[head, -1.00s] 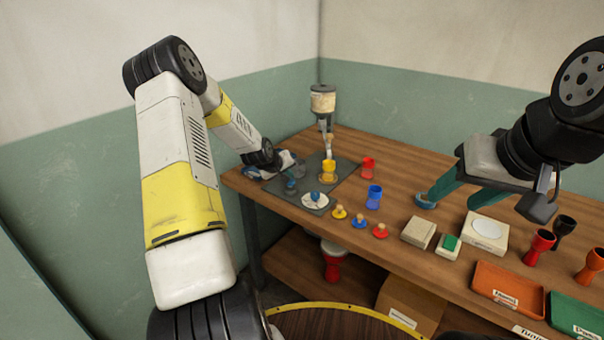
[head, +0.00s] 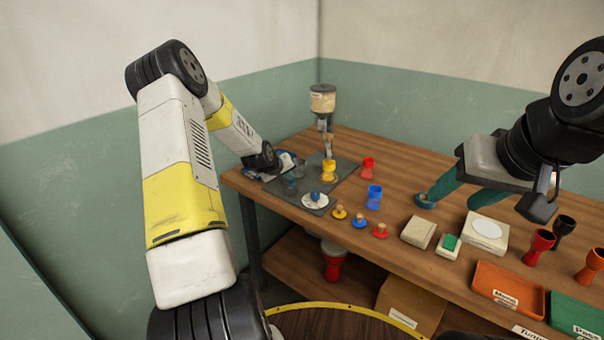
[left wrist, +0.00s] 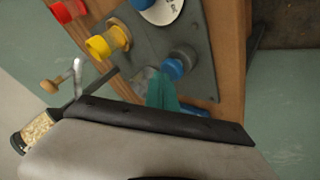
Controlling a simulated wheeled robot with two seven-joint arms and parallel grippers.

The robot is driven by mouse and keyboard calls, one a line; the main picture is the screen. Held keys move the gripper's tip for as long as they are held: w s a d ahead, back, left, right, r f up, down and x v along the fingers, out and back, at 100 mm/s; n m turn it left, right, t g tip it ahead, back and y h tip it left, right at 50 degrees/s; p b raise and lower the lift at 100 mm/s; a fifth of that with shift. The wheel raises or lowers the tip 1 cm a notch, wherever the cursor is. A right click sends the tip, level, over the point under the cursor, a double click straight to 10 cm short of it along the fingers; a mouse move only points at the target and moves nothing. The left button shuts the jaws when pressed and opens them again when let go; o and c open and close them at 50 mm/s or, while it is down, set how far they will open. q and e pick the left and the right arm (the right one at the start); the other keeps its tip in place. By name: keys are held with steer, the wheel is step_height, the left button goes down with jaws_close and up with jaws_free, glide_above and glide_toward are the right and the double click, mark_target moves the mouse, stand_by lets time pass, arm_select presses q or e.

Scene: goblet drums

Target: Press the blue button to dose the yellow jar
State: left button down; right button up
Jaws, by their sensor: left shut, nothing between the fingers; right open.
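The yellow jar (head: 329,166) stands under the spout of the dispenser (head: 323,100) on a dark grey mat. In the left wrist view the yellow jar (left wrist: 105,42) lies left of the blue button (left wrist: 177,66), which sits on a round grey base. My left gripper (left wrist: 166,100) is shut and empty, its teal fingertips close beside the blue button; whether they touch it I cannot tell. In the head view the left fingers are hard to make out near the mat's left side. My right gripper (head: 452,199) is open above the table, right of the mat.
Red (head: 368,166) and blue (head: 374,196) cups, several knobbed discs, boxes, goblet drums and orange (head: 490,283) and green trays stand further right on the wooden table.

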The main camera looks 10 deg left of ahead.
arm_select(q)
steer(key=shift+f, duration=0.55)
steer(key=shift+r, duration=0.1)
stand_by(0.5)
steer(key=shift+r, duration=1.35)
steer(key=shift+r, duration=2.5)
